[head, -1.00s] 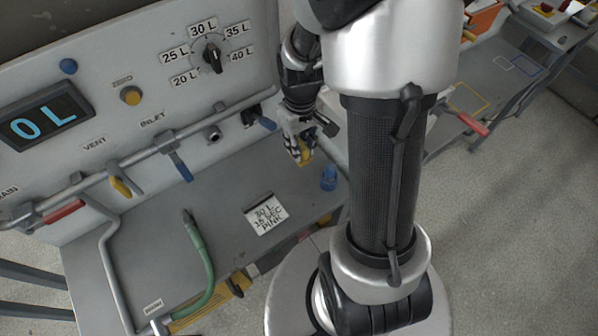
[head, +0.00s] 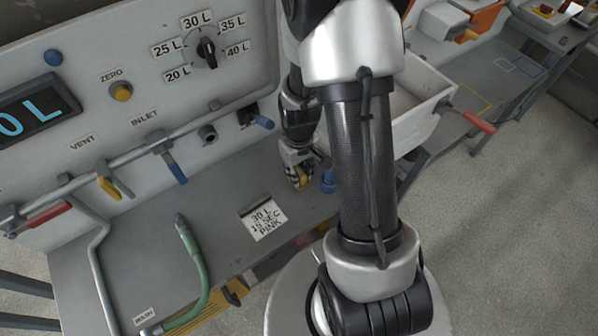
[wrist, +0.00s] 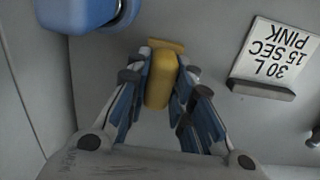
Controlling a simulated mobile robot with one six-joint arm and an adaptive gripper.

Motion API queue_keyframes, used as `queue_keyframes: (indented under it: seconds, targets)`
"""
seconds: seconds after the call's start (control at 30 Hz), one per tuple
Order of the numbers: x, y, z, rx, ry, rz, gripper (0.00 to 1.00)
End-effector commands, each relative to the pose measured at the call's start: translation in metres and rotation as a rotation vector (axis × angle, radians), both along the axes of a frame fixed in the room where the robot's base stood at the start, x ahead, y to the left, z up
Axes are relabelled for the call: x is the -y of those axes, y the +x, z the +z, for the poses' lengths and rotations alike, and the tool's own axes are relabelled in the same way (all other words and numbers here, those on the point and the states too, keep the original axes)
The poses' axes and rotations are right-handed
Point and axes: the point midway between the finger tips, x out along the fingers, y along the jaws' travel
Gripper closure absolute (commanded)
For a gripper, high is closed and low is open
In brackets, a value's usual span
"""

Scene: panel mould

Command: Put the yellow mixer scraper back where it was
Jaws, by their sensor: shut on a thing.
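The yellow mixer scraper (wrist: 160,85) is between the fingers of my gripper (wrist: 161,92) in the wrist view. Its rounded body points toward my palm and a flat yellow edge shows beyond the fingertips. My gripper is shut on it. In the head view my gripper (head: 298,181) is low over the right part of the grey bench (head: 200,208), just left of a blue cup-like thing (head: 328,181). Only bits of yellow show there between the fingers. I cannot tell whether the scraper touches the bench.
A card reading "30 L 15 SEC PINK" (head: 263,219) stands left of my gripper. A green hose (head: 196,262) lies farther left. Valve levers and a pipe (head: 130,160) run along the panel. A white bin (head: 415,115) stands at right. A large blue thing (wrist: 85,12) fills the wrist view's upper left.

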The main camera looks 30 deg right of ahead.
Motion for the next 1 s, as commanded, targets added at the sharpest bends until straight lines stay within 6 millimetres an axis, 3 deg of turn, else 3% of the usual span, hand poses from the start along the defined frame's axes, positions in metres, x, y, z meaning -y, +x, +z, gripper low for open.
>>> queue_keyframes:
  seconds: [0.17,0.2,0.5,0.83,1.0]
  targets:
    - [0.000,0.000,-0.004,0.000,0.000,0.000,1.00]
    - [0.000,0.000,-0.004,0.000,0.000,0.000,0.77]
    - [0.000,0.000,-0.003,0.000,0.000,0.000,0.59]
    - [0.000,0.000,-0.001,0.000,0.000,0.000,0.59]
    - [0.000,0.001,0.022,0.004,-0.001,0.000,0.59]
